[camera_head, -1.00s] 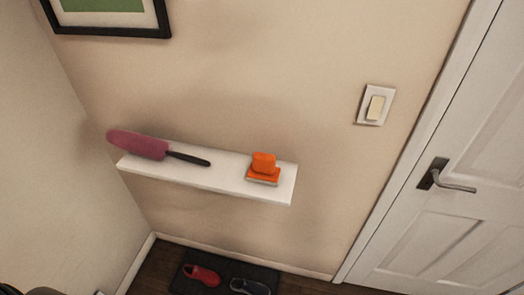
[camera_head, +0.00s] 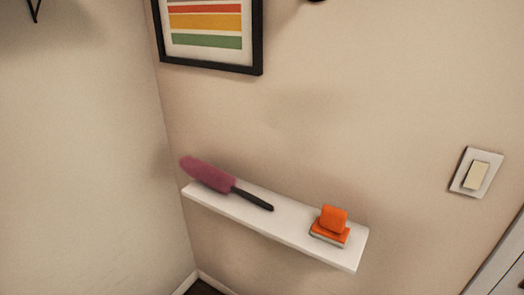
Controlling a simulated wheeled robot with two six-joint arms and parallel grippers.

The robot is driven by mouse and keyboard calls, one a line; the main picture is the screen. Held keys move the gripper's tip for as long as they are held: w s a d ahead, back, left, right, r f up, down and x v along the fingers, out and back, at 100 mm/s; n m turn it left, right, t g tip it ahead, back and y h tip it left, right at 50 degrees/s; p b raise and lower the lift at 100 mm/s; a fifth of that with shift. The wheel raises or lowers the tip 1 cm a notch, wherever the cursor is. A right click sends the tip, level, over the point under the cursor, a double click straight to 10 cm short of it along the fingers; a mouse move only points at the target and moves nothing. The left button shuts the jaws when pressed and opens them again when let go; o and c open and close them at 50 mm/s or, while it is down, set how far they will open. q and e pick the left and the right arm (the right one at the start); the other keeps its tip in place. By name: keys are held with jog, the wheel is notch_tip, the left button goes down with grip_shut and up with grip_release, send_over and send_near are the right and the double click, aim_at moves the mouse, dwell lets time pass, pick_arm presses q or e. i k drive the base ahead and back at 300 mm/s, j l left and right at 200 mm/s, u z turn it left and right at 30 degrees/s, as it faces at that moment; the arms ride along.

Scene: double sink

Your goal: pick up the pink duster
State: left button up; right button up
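The pink duster (camera_head: 210,174) lies on a white wall shelf (camera_head: 290,234), at the shelf's left part. Its pink fluffy head points to the left and sticks out a little past the shelf's left end. Its black handle (camera_head: 252,199) points right, along the shelf. Neither of my grippers shows in the head view.
An orange brush-like object (camera_head: 331,225) sits on the right part of the shelf, apart from the duster. A side wall (camera_head: 80,150) meets the shelf wall just left of the shelf. A framed striped picture (camera_head: 208,32) hangs above, a light switch (camera_head: 476,173) is at right, and part of a door (camera_head: 508,275) shows.

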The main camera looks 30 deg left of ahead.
aim_at(211, 176)
jog(key=u, duration=1.3)
